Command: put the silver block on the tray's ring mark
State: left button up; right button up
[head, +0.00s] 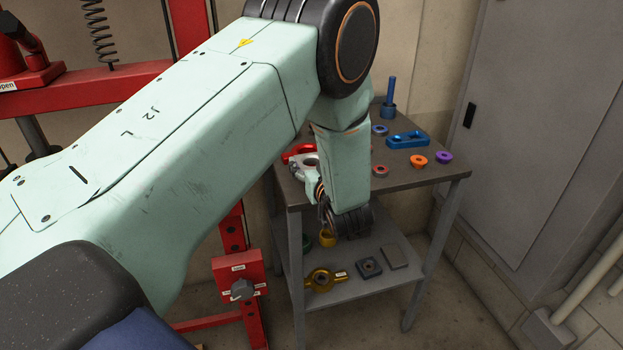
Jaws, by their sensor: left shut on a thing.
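My left arm comes in from the left and reaches over the workbench. My left gripper (326,208) is mostly hidden behind my own wrist, at the bench's front edge. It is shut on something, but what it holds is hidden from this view. A silvery rounded part (305,166) shows beside the wrist; I cannot tell whether it belongs to the gripper or to the bench. I cannot make out the silver block, the tray or its ring mark. My right gripper is not in view.
The grey workbench (425,180) carries a blue bracket (408,140), a blue post (389,98), an orange ring (418,161) and a purple ring (444,157). Its lower shelf holds a gold part (322,279) and a dark square block (369,266). A red frame (105,76) stands left; a grey cabinet (545,100) stands right.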

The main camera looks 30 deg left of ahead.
pick_arm(q)
notch_tip(320, 180, down, 3)
jog(key=shift+s+r, duration=0.1)
jog(key=shift+f, duration=0.45)
jog(key=shift+f, duration=0.1)
jog(key=o, duration=1.3)
jog(key=shift+f+b, duration=0.1)
jog(key=shift+b, duration=0.2)
